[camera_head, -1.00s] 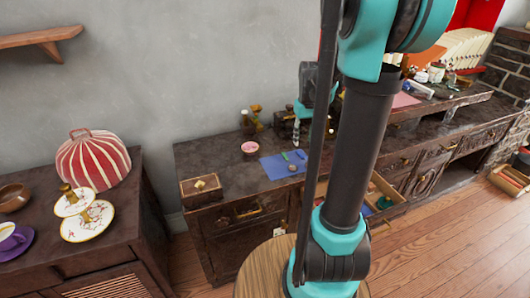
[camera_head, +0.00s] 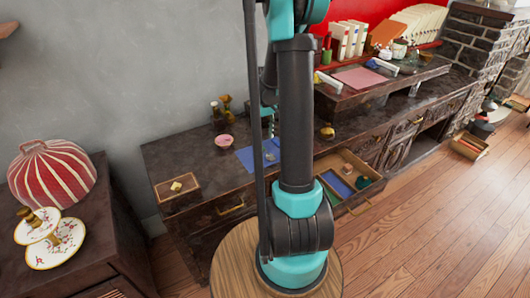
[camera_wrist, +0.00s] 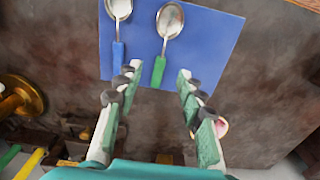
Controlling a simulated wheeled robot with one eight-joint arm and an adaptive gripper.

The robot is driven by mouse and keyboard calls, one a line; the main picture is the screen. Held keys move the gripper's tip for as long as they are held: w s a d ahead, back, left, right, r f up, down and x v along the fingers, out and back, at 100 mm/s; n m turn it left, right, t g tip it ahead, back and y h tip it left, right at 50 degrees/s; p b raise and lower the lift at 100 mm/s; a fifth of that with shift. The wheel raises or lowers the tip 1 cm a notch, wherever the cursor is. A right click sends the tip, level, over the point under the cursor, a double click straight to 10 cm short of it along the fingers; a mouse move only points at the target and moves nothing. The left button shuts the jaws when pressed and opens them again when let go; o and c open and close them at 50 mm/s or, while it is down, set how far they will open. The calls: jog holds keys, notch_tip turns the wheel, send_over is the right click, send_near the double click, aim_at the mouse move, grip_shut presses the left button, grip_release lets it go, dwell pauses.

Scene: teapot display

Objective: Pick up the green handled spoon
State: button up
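The green handled spoon (camera_wrist: 168,30) lies on a blue mat (camera_wrist: 215,50), its bowl pointing away and its green handle pointing toward my gripper. My gripper (camera_wrist: 158,72) is open and empty, with the green handle's end between its fingertips in the wrist view. I cannot tell how high the fingers are above the mat. A blue handled spoon (camera_wrist: 118,50) lies to the left on the same mat, near the left finger. In the head view the mat (camera_head: 245,158) shows on the dark cabinet, partly behind my arm, which hides most of the spoons.
A pink bowl (camera_head: 225,141) and brass pieces (camera_head: 226,104) stand near the mat. A wooden box (camera_head: 177,191) sits on the cabinet's left end. An open drawer (camera_head: 350,180) juts out at the front. A raised shelf (camera_head: 375,85) stands to the right.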

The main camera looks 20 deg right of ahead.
aim_at(265, 149)
jog(key=shift+a+f, duration=0.1)
jog(key=shift+f, duration=3.2)
grip_shut()
